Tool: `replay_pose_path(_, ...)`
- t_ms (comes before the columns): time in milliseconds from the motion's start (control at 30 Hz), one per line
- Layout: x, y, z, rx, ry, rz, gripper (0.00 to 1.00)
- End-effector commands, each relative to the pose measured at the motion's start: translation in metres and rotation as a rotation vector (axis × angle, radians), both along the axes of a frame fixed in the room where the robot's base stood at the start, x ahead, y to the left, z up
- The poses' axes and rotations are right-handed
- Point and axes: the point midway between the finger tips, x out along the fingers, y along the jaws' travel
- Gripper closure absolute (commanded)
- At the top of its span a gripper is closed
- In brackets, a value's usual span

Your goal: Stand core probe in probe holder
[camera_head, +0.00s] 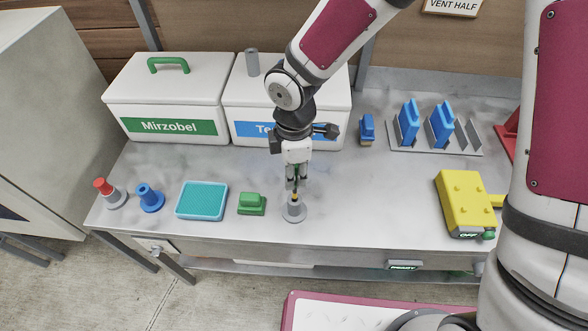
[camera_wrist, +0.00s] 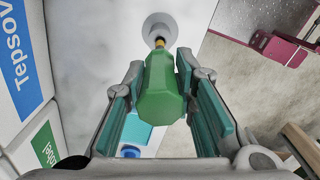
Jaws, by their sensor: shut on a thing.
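The core probe has a green faceted handle (camera_wrist: 162,95) and a thin dark and yellow lower end (camera_wrist: 159,42). My gripper (camera_head: 296,180) is shut on the handle, with a finger pad on each side in the wrist view (camera_wrist: 160,82). The probe holder (camera_head: 293,212) is a grey round-based stand on the bench, directly below my gripper. It also shows as a pale disc in the wrist view (camera_wrist: 165,22). The probe's lower end lines up with the holder's top in both views. I cannot tell how deep it sits there. My fingers mostly hide the probe in the head view.
A green block (camera_head: 251,204), a teal tray (camera_head: 202,201) and blue (camera_head: 150,198) and red-topped (camera_head: 110,193) pieces stand left. Two lidded boxes (camera_head: 165,97) (camera_head: 330,97) stand behind. A yellow device (camera_head: 464,203) and a rack (camera_head: 437,149) stand right. Bench between holder and yellow device is clear.

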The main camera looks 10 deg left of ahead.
Motion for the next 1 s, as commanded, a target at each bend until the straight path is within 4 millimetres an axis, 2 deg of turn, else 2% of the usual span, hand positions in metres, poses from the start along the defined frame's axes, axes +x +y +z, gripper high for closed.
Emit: replay_pose_path(1000, 0.0, 0.0, -0.024, 0.0, 0.0, 0.001, 1.0)
